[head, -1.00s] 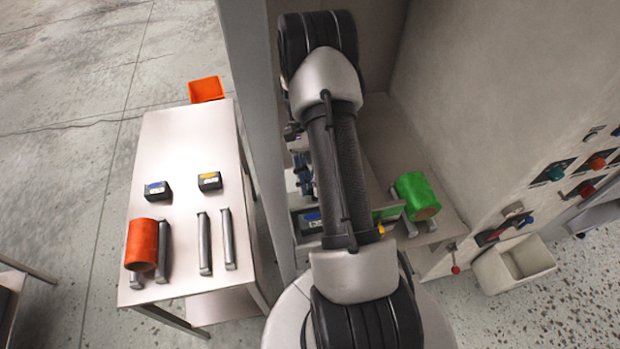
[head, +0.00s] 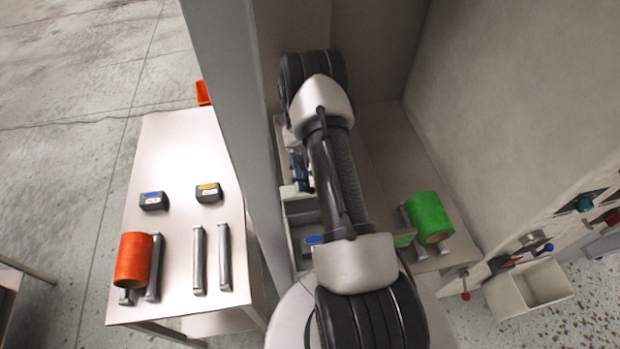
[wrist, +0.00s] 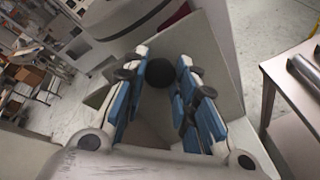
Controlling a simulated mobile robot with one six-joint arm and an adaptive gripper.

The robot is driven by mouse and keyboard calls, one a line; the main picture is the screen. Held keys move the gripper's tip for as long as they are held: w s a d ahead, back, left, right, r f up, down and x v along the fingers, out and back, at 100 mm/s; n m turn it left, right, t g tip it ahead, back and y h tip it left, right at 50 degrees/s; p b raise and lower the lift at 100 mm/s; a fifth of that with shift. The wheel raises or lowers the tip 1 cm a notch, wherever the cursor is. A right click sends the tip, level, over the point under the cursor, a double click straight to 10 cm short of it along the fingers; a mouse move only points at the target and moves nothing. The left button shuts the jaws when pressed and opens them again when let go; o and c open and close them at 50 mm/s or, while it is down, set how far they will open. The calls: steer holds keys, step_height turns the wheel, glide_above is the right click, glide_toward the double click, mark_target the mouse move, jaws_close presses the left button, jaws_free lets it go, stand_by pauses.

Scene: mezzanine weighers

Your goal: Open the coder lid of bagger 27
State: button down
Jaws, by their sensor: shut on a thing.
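My gripper (wrist: 158,78) shows in the wrist view with its blue-sided fingers closed on a dark round knob (wrist: 159,73). A grey-beige panel (wrist: 218,62) lies around and behind the knob; I cannot tell for sure if it is the coder lid. In the head view my gripper (head: 301,172) is partly hidden by my arm, beside the post. Below it an open grey housing (head: 291,222) shows a dark cassette with a blue label (head: 313,240). My arm covers much of this housing, so the lid's angle is unclear.
A green roll (head: 429,216) sits at the right of the machine. A tall grey post (head: 228,120) stands close left of my arm. The side table (head: 175,135) holds an orange roll (head: 132,260), two cassettes and metal bars. A white bin (head: 530,290) hangs at right.

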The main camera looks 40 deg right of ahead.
steer(key=shift+f, duration=0.1)
steer(key=c, duration=1.2)
jaws_free()
steer(key=shift+c, duration=0.2)
steer(key=shift+s, duration=0.1)
